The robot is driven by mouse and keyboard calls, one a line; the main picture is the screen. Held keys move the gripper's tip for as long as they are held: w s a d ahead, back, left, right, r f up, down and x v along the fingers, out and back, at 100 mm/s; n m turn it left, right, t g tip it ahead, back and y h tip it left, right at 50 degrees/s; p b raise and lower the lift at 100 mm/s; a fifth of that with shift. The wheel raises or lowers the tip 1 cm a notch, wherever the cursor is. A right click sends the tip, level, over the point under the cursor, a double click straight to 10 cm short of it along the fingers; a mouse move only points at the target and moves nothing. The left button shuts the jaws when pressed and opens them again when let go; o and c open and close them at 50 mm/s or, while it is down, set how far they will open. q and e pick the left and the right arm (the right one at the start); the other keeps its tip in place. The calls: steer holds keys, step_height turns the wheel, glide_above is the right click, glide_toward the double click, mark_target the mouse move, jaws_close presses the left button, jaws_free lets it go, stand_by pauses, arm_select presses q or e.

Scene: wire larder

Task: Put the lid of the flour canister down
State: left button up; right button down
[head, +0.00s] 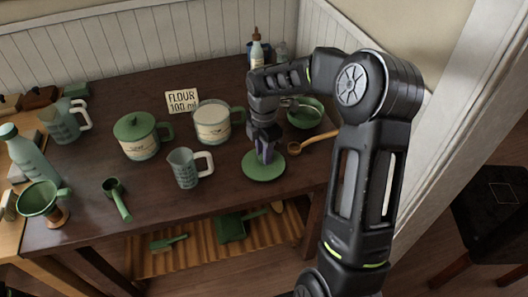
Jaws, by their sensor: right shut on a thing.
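The green round lid (264,172) is at the table's front right, under my right gripper (264,153). The gripper points down and its fingers are shut on the lid's middle, where they hide the knob. The lid looks level; I cannot tell whether it touches the table. The open canister (212,124), white with a green handle and pale contents, stands to the left behind the lid. My left gripper is not in view.
A lidded canister (140,148), a measuring cup (188,170) and a green scoop (117,200) stand or lie to the left. A card (182,101) reads "FLOUR 100 ml". A green bowl (304,114) and wooden spoon (312,142) are close on the right.

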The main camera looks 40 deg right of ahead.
steer(key=shift+f, duration=0.2)
steer(key=c, duration=1.6)
jaws_free()
steer(key=shift+f, duration=0.1)
steer(key=o, duration=0.4)
steer(key=shift+o, duration=0.2)
step_height(320, 180, up, 12)
steer(key=shift+r, duration=0.25)
